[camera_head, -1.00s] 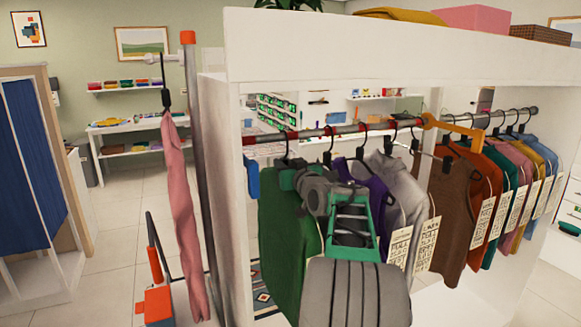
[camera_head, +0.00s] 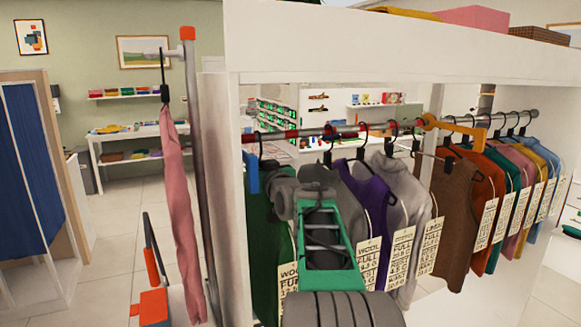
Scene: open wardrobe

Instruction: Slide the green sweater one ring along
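My gripper (camera_head: 272,188) lies in front of the sweater's upper part, at shoulder height below the rod. My arm and wrist hide much of the sweater's right side. The fingertips cannot be made out, so I cannot tell whether they are open or what they touch.
A grey garment (camera_head: 347,180), a purple one (camera_head: 372,193) and a light grey one (camera_head: 412,205) hang to the right. An orange bracket (camera_head: 455,128) crosses the rod, with several more garments beyond. The wardrobe's white side panel (camera_head: 234,200) is close left of the sweater.

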